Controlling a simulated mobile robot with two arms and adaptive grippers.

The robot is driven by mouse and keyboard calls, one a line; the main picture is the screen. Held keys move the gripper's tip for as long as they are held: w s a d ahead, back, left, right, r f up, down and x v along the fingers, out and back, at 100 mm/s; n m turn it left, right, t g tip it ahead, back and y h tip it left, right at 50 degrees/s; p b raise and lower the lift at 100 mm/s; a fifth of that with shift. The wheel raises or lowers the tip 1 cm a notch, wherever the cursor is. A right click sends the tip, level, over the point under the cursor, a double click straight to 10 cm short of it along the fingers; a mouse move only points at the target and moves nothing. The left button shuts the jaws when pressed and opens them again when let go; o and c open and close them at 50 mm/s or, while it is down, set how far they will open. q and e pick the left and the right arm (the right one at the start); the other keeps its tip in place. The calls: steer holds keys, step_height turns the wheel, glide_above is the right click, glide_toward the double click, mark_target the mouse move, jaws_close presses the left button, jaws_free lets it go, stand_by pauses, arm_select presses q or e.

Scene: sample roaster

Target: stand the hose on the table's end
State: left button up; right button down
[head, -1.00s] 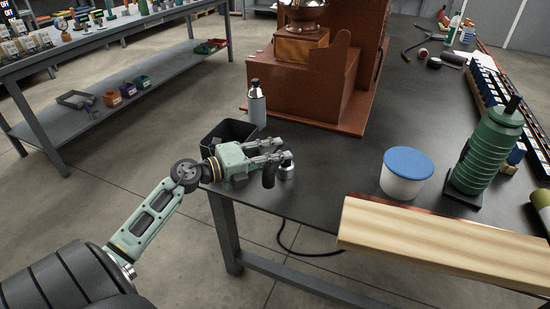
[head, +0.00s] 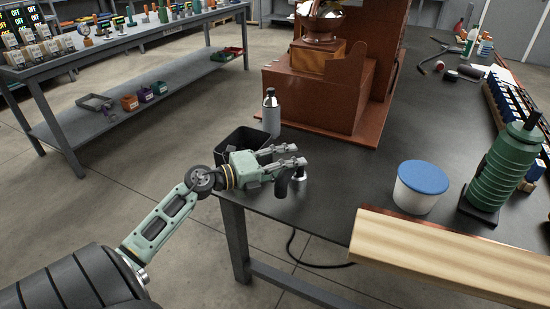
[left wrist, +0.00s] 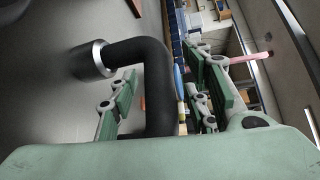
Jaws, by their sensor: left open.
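The hose (head: 283,184) is a short, black, bent piece with a silver metal cuff (head: 300,173). It is at the near left end of the dark table (head: 325,205), beside my left fingertips. My left gripper (head: 287,156) is open there. In the left wrist view the hose (left wrist: 153,75) bends across the picture. One leg runs down between the open fingers, and the cuff (left wrist: 92,60) points left. I cannot tell whether a finger touches it, or whether it rests fully on the tabletop. My right gripper is not in view.
A black bin (head: 243,138) and a grey bottle (head: 271,112) stand close behind my left gripper. The brown roaster (head: 320,95) is further back. A blue-lidded tub (head: 420,188), a wooden board (head: 450,255) and a green ribbed canister (head: 500,170) are to the right. Bare tabletop lies between hose and tub.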

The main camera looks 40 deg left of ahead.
arm_select(q)
steer(key=v, duration=1.2)
steer(key=shift+p, duration=0.35)
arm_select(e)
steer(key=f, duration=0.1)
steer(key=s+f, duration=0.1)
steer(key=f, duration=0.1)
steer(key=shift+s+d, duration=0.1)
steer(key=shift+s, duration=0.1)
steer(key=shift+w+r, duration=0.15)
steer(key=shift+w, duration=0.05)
